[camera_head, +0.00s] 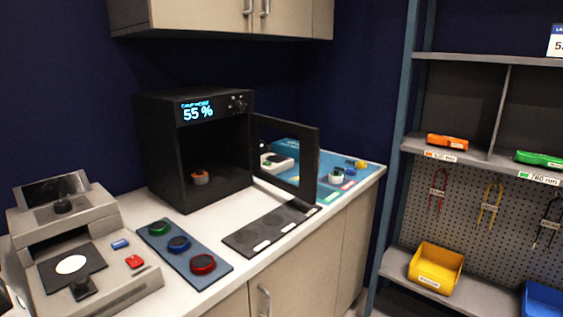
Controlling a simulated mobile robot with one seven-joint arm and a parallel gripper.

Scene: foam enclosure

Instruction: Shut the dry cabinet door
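The dry cabinet (165,150) is a black box on the white counter, with a lit display reading "55 %" at its top front. Its door (311,165) is a dark frame with a see-through pane, hinged on the cabinet's right side. The door stands wide open, swung out toward the front right. Inside the cabinet, a small orange and grey round object (200,178) sits on the floor. My gripper is not in view.
A blue mat with green, blue and red round pieces (178,244) lies before the cabinet. A dark mat (248,238) lies below the door. A grey instrument (110,272) stands at left. Behind the door, a teal mat (348,171) holds small items. Shelves (478,152) stand at right.

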